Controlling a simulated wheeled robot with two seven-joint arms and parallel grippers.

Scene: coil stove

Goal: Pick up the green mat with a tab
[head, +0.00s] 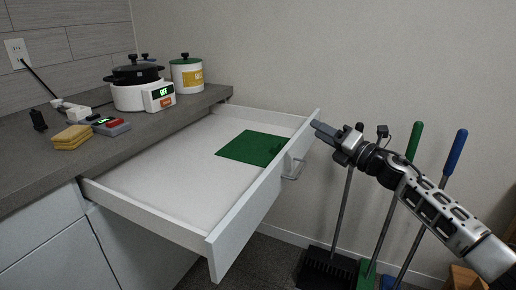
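The green mat (250,147) lies flat on the white bottom of the open drawer (150,185), toward its far right end. Its right edge is close to the drawer front, and I cannot make out a tab. My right gripper (322,130) is outside the drawer, just right of the top far corner of the drawer front, and looks apart from the mat. Its fingers are seen from the side, so whether they are open or shut does not show. My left gripper is not in view.
The drawer front (262,205) rises as a raised edge beside the mat, with a handle (294,170) outside. A grey counter (60,150) holds a cooker (130,95), a white pot (187,76) and yellow sponges (72,138). Brooms (395,210) stand behind my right arm.

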